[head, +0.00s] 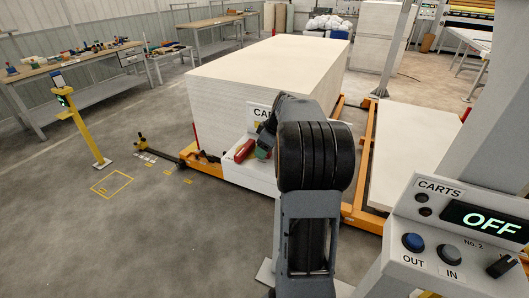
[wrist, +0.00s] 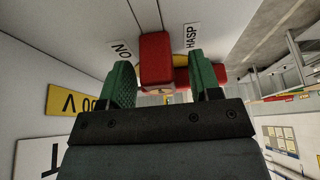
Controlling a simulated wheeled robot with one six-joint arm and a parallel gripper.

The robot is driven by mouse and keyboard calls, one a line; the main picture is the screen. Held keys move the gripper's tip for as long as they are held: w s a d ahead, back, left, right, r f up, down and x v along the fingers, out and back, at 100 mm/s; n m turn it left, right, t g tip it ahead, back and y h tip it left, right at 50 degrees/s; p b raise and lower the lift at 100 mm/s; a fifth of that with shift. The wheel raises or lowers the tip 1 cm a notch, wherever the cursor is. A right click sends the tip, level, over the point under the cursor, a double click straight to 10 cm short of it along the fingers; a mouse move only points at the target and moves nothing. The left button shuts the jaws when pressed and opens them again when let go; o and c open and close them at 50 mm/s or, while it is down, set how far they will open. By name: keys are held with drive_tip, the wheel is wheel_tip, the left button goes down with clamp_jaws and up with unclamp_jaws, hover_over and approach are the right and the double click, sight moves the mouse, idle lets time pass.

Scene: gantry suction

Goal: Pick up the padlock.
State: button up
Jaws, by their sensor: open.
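The red padlock (wrist: 156,52) sits between the two green fingers of my gripper (wrist: 159,68) in the wrist view. The gripper is open, with a gap visible on the left; contact on the right is unclear. A second red part (wrist: 184,78) and a bit of yellow show behind the right finger; I cannot tell whether they belong to the padlock. In the head view a red item (head: 243,150) shows beside the green finger of my gripper (head: 261,153), at the front of the white stack. My dark wrist hides much of that spot.
A tall stack of white boards (head: 265,75) stands on an orange cart (head: 203,161). A lower stack (head: 408,150) is to its right. The control box (head: 460,232) reads OFF at the near right. A yellow post (head: 85,130) stands left. Grey floor is clear at the lower left.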

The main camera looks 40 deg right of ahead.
drive_tip(key=shift+c, duration=0.4)
drive_tip(key=c, duration=0.9)
drive_tip(key=shift+c, duration=0.4)
drive_tip(key=shift+r, duration=0.15)
